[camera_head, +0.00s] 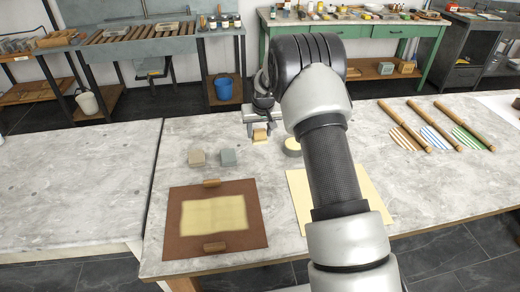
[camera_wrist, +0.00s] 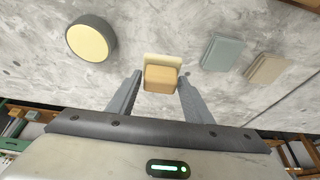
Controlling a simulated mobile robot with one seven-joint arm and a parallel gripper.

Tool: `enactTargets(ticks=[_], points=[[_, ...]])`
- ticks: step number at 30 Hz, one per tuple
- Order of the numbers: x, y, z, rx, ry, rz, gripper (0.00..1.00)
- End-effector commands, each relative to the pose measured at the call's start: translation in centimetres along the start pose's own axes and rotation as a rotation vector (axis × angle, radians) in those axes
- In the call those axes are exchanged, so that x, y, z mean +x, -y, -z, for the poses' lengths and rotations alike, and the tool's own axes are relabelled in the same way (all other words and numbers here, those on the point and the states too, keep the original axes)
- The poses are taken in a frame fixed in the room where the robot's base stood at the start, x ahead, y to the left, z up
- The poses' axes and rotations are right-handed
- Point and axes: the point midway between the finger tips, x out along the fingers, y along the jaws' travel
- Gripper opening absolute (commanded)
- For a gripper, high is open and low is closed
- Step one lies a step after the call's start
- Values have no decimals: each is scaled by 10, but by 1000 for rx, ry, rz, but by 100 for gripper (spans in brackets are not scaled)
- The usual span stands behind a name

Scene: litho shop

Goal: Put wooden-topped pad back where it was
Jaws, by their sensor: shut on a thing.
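The wooden-topped pad (camera_head: 261,134) has a tan wooden block on a pale cream base. It is at the back middle of the marble-topped table (camera_head: 170,140), and it also shows in the wrist view (camera_wrist: 160,79). My gripper (camera_head: 259,127) is shut on the pad, with one finger on each side of the wooden block, as the wrist view shows (camera_wrist: 160,75). The pad is at or close above the tabletop; I cannot tell whether it touches. My arm hides part of the table to the right of the pad.
A dark round tin with a cream top (camera_head: 292,147) stands right of the pad. A brown board (camera_head: 183,225) with a yellowish sheet lies in front. Several wooden rollers (camera_head: 405,127) lie at right.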

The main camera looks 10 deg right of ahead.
Motion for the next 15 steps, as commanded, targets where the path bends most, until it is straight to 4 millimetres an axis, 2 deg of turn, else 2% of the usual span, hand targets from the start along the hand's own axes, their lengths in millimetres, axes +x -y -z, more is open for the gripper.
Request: enactTargets(ticks=[1,3,10,15], points=[[11,0,-5,0,4,0,25],[21,0,-9,0,2,0,25],[38,0,-16,0,0,0,25],[60,0,-26,0,1,0,25]])
